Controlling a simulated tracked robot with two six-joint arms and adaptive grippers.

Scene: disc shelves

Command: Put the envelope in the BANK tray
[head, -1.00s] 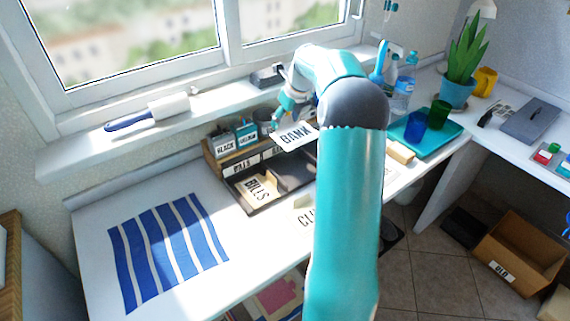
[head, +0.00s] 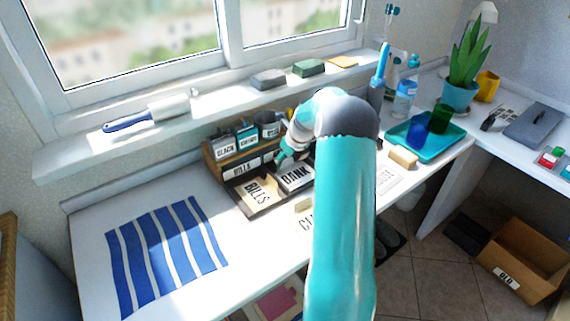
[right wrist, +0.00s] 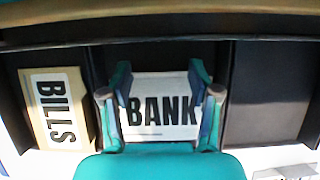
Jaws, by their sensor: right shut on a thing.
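The white envelope printed BANK (head: 295,178) lies over the middle compartment of the dark sorting tray (head: 262,211). In the right wrist view the envelope (right wrist: 160,118) sits between the two fingers of my right gripper (right wrist: 160,92), which is shut on it. In the head view my right gripper (head: 284,158) is at the envelope's back edge. Whether the envelope touches the compartment floor I cannot tell. A tan BILLS envelope (right wrist: 58,105) lies in the compartment to the left. The tray's BANK label is not readable. My left gripper is not in view.
The right compartment (right wrist: 268,95) is dark and empty. A wooden organiser with labelled cups (head: 212,163) stands behind the tray. A teal tray (head: 440,150) with cups is to the right. A blue striped mat (head: 165,250) lies on the left.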

